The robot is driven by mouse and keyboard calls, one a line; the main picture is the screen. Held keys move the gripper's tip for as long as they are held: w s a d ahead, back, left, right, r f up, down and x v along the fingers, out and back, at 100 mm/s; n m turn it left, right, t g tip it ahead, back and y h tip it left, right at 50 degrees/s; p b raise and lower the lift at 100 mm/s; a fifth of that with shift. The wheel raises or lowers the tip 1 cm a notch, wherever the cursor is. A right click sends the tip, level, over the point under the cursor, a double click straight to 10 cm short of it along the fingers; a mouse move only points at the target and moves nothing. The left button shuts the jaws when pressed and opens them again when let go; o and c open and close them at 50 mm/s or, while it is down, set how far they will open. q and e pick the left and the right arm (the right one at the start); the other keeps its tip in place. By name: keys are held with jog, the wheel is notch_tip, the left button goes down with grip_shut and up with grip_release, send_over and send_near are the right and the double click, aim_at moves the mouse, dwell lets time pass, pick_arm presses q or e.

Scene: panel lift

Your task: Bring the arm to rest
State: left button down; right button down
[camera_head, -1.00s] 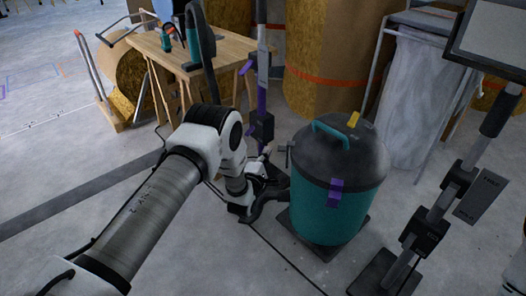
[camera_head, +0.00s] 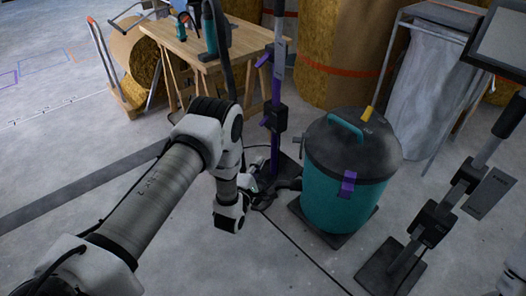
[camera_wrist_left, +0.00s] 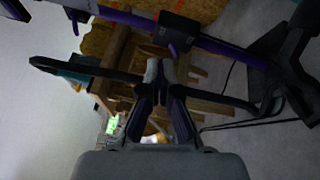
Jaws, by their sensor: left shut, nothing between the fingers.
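My left arm (camera_head: 155,200) reaches in from the left in the head view, its wrist bent down in front of a purple post stand (camera_head: 277,110). My left gripper (camera_wrist_left: 159,70) is shut and empty in the left wrist view, its two dark fingers together at the tips. In the head view its fingers are hard to make out against the dark stand base. The purple post also crosses the top of the left wrist view (camera_wrist_left: 215,47). My right gripper is not in view.
A teal drum with a black lid (camera_head: 345,195) stands right of the wrist. A black post stand (camera_head: 430,225) is at the right. A wooden table (camera_head: 220,48) and insulation rolls (camera_head: 340,55) are behind. Floor at the left is mostly clear. A dark hose (camera_wrist_left: 95,70) crosses the wrist view.

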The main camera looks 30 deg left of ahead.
pick_arm(q)
jog(key=shift+s, duration=0.1)
dwell(0.4)
jog(key=s+d+f+m+g+h, duration=0.1)
jog(key=s+d+f+m+g, duration=0.3)
jog(key=s, duration=0.5)
jog(key=s+d+f+m+g+h, duration=0.1)
jog(key=s+d+f+m+g, duration=0.1)
jog(key=s+f+m+g, duration=0.6)
jog(key=s+m+g, duration=0.8)
jog(key=s, duration=1.2)
notch_tip(320, 180, up, 37)
jog(key=m+t+p, duration=0.1)
jog(key=p, duration=3.6)
jog(key=shift+d+r+m, duration=0.15)
jog(key=shift+d+m, duration=0.15)
jog(key=shift+d, duration=0.1)
